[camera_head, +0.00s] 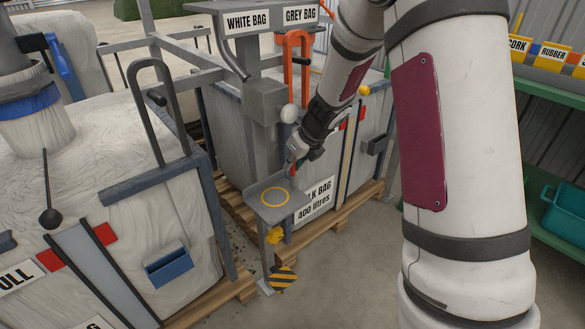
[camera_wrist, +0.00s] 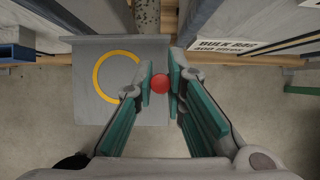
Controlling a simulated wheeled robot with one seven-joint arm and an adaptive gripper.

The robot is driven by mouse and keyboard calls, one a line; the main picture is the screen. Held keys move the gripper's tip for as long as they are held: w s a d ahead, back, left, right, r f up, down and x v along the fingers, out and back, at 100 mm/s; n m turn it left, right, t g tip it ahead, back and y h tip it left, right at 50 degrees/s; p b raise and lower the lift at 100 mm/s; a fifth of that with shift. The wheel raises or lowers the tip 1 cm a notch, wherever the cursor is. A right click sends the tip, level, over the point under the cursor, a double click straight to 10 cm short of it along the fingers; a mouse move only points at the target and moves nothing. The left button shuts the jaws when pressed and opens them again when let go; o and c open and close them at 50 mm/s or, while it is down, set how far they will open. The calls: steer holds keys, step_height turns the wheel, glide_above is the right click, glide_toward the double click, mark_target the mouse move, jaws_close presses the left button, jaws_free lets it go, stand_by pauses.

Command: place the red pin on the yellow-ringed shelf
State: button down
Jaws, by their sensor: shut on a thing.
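The red pin (camera_wrist: 160,84) shows as a round red top between my gripper's two teal-padded fingers in the wrist view. My gripper (camera_wrist: 161,82) is shut on it. In the head view my gripper (camera_head: 295,160) points down at the shelf's right side, with the red pin (camera_head: 293,170) below it. The grey shelf (camera_head: 262,208) carries a yellow ring (camera_head: 275,197), which lies left of the pin. In the wrist view the yellow ring (camera_wrist: 97,80) is left of the fingers, partly hidden by the left finger. I cannot tell whether the pin's lower end touches the shelf (camera_wrist: 85,45).
A grey post with signs (camera_head: 262,70) and an orange lever (camera_head: 297,60) stands behind the shelf. A white bag (camera_head: 80,180) in a metal frame is at left, a grey bag (camera_head: 232,130) behind. A yellow knob (camera_head: 275,235) sits under the shelf. Floor in front is clear.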

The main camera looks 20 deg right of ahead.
steer(key=shift+f, duration=0.2)
steer(key=shift+f, duration=0.15)
steer(key=c, duration=1.6)
jaws_free()
steer(key=shift+c, duration=0.2)
steer(key=shift+s+r, duration=0.1)
steer(key=shift+r, duration=0.4)
steer(key=p+v, duration=0.5)
steer(key=v, duration=0.6)
steer(key=shift+p, duration=0.3)
steer(key=shift+s+d+r, duration=0.1)
steer(key=shift+s, duration=0.05)
